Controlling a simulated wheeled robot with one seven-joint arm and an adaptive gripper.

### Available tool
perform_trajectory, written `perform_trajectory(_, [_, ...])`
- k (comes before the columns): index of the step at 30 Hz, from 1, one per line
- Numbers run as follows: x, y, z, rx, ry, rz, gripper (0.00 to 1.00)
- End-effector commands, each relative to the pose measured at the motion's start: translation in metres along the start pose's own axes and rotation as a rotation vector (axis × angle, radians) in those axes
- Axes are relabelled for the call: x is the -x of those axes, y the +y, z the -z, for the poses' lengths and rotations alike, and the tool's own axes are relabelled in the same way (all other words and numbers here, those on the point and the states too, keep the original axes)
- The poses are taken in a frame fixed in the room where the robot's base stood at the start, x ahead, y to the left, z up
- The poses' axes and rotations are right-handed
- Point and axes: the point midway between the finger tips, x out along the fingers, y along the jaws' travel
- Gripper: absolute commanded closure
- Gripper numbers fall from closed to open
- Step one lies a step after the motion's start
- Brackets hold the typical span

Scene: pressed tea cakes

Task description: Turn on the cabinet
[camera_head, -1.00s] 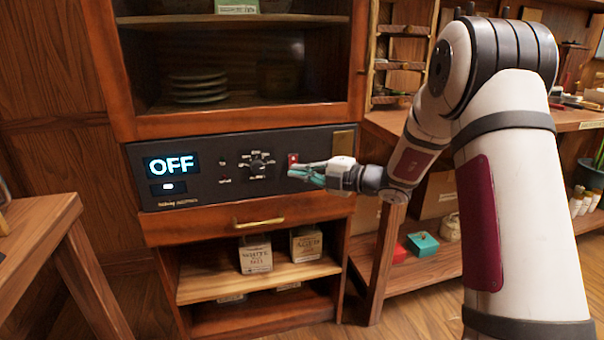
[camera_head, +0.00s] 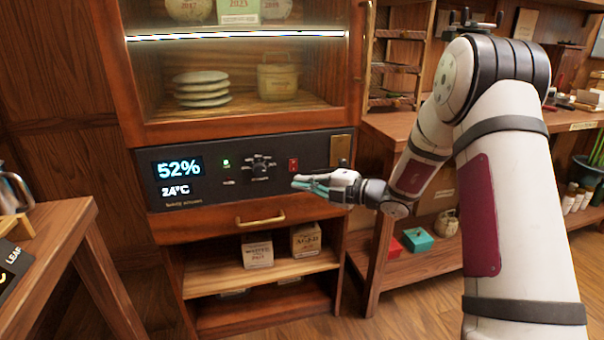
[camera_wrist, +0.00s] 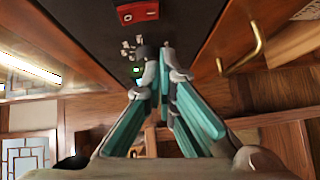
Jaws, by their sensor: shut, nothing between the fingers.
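The wooden cabinet (camera_head: 138,110) has a black control panel (camera_head: 215,192) across its middle. Its display (camera_head: 180,177) reads 52% and 24°C, and a small green light (camera_head: 226,163) glows beside a round dial (camera_head: 261,168). A red switch (camera_head: 293,165) sits at the panel's right; it also shows at the top of the wrist view (camera_wrist: 137,11). A lit strip (camera_head: 235,36) crosses the cabinet's glass front. My gripper (camera_head: 296,182) is shut and empty, just below the red switch and apparently a little in front of the panel. In the wrist view my gripper's teal fingers (camera_wrist: 158,62) come together at the tips.
A drawer with a brass handle (camera_head: 260,218) lies below the panel, over shelves with boxed tea (camera_head: 257,253). A wooden table (camera_head: 50,225) stands at left. A side bench (camera_head: 480,135) stands at right. The floor in front of the cabinet is clear.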

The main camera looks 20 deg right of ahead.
Motion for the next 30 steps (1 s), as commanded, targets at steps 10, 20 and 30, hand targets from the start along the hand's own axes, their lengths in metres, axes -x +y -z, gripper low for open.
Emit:
perform_trajectory(10, [0.067,-0.009,-0.002,-0.002,-0.005,0.0,1.0])
perform_trajectory(20, [0.097,-0.016,-0.002,0.0,-0.001,0.0,1.0])
perform_trajectory(30, [0.098,-0.016,-0.002,0.0,-0.001,0.0,1.0])
